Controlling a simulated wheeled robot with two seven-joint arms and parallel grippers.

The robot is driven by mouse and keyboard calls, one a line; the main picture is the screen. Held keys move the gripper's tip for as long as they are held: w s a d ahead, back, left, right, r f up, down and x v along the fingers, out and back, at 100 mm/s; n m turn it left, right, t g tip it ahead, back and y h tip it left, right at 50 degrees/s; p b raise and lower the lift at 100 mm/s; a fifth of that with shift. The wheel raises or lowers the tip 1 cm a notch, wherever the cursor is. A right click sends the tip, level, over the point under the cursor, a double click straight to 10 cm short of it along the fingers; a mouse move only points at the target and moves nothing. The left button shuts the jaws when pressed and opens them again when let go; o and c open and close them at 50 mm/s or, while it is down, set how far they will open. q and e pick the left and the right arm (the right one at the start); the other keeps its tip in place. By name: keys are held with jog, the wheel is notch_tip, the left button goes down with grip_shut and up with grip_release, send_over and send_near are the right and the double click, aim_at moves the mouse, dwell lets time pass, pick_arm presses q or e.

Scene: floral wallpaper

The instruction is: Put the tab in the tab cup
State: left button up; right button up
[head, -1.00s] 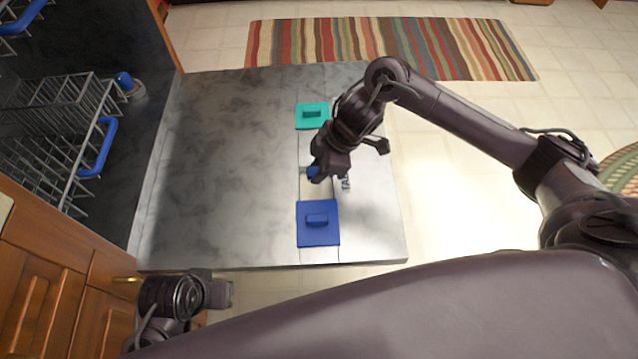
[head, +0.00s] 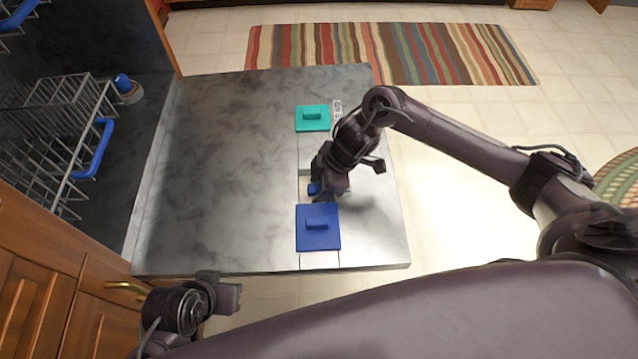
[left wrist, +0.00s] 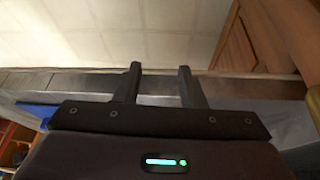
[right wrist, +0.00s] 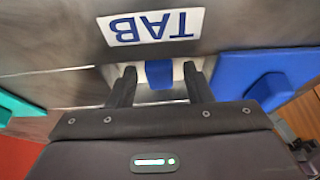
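The blue tab (right wrist: 159,75) shows between the fingertips of my right gripper (right wrist: 160,72) in the right wrist view. Gaps show on both sides of it, so the fingers look open. The tab lies over or in the pale recess of the tab cup (right wrist: 183,73), beside the white TAB label (right wrist: 152,27); its depth there is unclear. In the head view the tab (head: 313,189) is partly hidden by my right gripper (head: 322,194). My left gripper (left wrist: 159,72) is open and empty, past the near edge of the door in the head view (head: 236,299).
A blue lid (head: 318,228) lies on the near side of the cup and a teal lid (head: 312,118) on the far side, both on the grey door (head: 220,170). Wire racks (head: 60,140) stand at the left. The door's left half is clear.

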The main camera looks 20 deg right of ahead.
jog(key=shift+r, duration=0.3)
pick_arm(q)
jog(key=a+p, duration=0.1)
jog(key=s+a+r+g+y+p, duration=0.1)
jog(key=s+a+g+p, duration=0.1)
jog(key=a, duration=0.1)
jog(key=shift+r+n+y, duration=0.2)
jog(key=shift+n+y, duration=0.1)
jog(key=shift+n, duration=0.1)
pick_arm(e)
jog(key=v, duration=1.1)
jog(key=shift+d+r, duration=0.25)
jog(key=shift+r, duration=0.05)
jog(key=shift+s, duration=0.1)
